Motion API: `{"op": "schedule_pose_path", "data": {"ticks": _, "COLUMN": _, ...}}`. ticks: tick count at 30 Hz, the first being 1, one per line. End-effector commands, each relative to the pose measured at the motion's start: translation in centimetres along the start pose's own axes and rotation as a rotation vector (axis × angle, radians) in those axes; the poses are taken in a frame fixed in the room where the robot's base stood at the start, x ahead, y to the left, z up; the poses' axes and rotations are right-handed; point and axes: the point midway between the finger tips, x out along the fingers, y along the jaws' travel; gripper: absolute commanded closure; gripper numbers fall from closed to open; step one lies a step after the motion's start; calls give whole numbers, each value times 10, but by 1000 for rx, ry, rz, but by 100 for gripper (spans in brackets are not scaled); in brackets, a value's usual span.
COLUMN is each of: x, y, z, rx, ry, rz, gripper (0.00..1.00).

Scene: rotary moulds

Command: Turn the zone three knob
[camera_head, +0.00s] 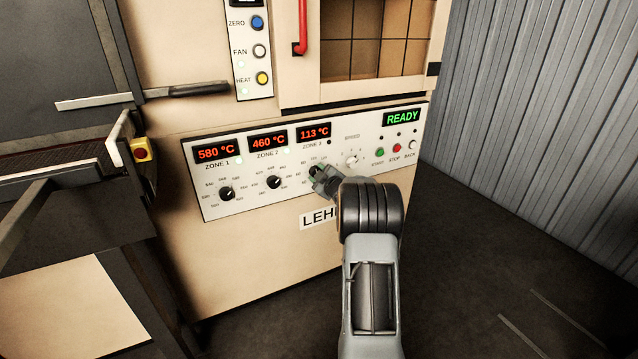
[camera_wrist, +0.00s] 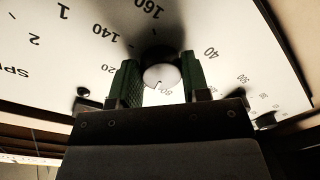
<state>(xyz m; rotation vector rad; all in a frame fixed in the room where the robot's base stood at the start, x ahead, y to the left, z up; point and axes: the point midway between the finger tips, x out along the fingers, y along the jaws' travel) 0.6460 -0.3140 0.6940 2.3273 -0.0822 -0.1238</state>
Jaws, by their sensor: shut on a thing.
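The zone three knob (camera_wrist: 159,56) is dark with a pale round face, in the middle of the wrist view. Printed numbers such as 140 and 160 ring it. My gripper (camera_wrist: 160,82) has a green finger pad on each side of the knob and is shut on it. In the head view my gripper (camera_head: 316,173) reaches the panel below the zone 3 display (camera_head: 314,133), which reads 113 °C. There the gripper hides most of the knob.
The white control panel (camera_head: 206,200) also carries the zone 1 knob (camera_head: 227,193) and zone 2 knob (camera_head: 273,182), left of my gripper. A speed knob (camera_head: 352,160) and several buttons sit to the right. The green display (camera_head: 402,118) reads READY. Floor at right is clear.

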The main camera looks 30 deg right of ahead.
Motion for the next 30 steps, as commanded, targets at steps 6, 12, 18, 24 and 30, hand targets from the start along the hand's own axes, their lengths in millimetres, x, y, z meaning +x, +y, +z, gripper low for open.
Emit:
{"op": "schedule_pose_path", "data": {"ticks": 6, "x": 0, "y": -2, "z": 2, "rx": -193, "ry": -12, "rz": 5, "gripper": 81}}
{"op": "schedule_pose_path", "data": {"ticks": 12, "x": 0, "y": -2, "z": 1, "rx": -340, "ry": -23, "rz": 6, "gripper": 81}}
{"op": "schedule_pose_path", "data": {"ticks": 18, "x": 0, "y": -1, "z": 0, "rx": -445, "ry": -31, "rz": 8, "gripper": 81}}
{"op": "schedule_pose_path", "data": {"ticks": 24, "x": 0, "y": 1, "z": -2, "rx": -506, "ry": -35, "rz": 9, "gripper": 81}}
{"op": "schedule_pose_path", "data": {"ticks": 30, "x": 0, "y": 1, "z": -2, "rx": -530, "ry": -37, "rz": 9, "gripper": 81}}
